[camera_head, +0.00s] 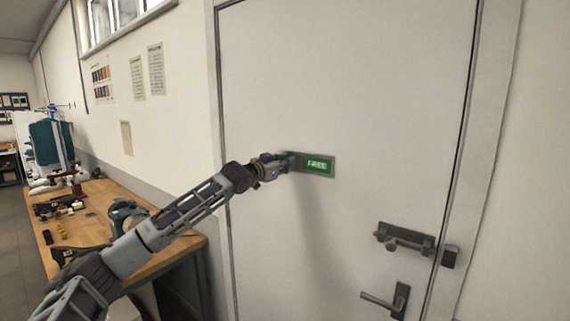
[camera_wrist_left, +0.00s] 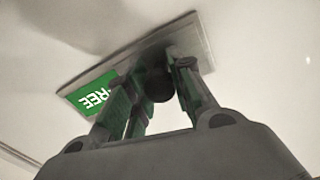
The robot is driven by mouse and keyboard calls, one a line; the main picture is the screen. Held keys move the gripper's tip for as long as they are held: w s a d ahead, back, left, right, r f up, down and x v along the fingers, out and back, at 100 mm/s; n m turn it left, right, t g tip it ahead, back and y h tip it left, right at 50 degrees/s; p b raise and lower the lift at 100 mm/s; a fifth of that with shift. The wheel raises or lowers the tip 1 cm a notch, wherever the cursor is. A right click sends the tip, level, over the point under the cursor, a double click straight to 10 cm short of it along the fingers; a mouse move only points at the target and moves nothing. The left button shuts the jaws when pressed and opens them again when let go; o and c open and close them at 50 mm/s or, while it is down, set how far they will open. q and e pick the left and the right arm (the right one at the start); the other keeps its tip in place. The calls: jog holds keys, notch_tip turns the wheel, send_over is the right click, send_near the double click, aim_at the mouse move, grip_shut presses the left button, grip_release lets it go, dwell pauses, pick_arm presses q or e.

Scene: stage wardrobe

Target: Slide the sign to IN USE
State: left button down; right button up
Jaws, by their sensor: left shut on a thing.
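The sign (camera_head: 318,165) is a grey plate on the white door, with a green panel reading FREE at its right part. My left gripper (camera_head: 289,161) is at the left part of the plate. In the left wrist view the sign (camera_wrist_left: 88,96) shows its green FREE panel beside the fingers. There my left gripper (camera_wrist_left: 158,92) is shut on a dark round knob (camera_wrist_left: 157,86) that stands out from the plate. The fingers hide part of the plate and panel. My right gripper is not in view.
The door (camera_head: 345,90) has a bolt (camera_head: 405,239) and a lever handle (camera_head: 385,300) at lower right. A wooden workbench (camera_head: 90,232) with tools stands along the left wall. The door surface around the sign is clear.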

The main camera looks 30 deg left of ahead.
pick_arm(q)
jog(key=shift+d, duration=0.45)
jog(key=d, duration=0.3)
jog(key=d+b, duration=0.1)
jog(key=d, duration=0.4)
jog(key=shift+s+d+b, duration=0.35)
jog(key=shift+d, duration=0.05)
jog(key=shift+s+d, duration=0.1)
jog(key=shift+d, duration=0.7)
jog(key=c, duration=1.7)
grip_release()
jog(key=o, duration=0.5)
jog(key=shift+d, duration=0.15)
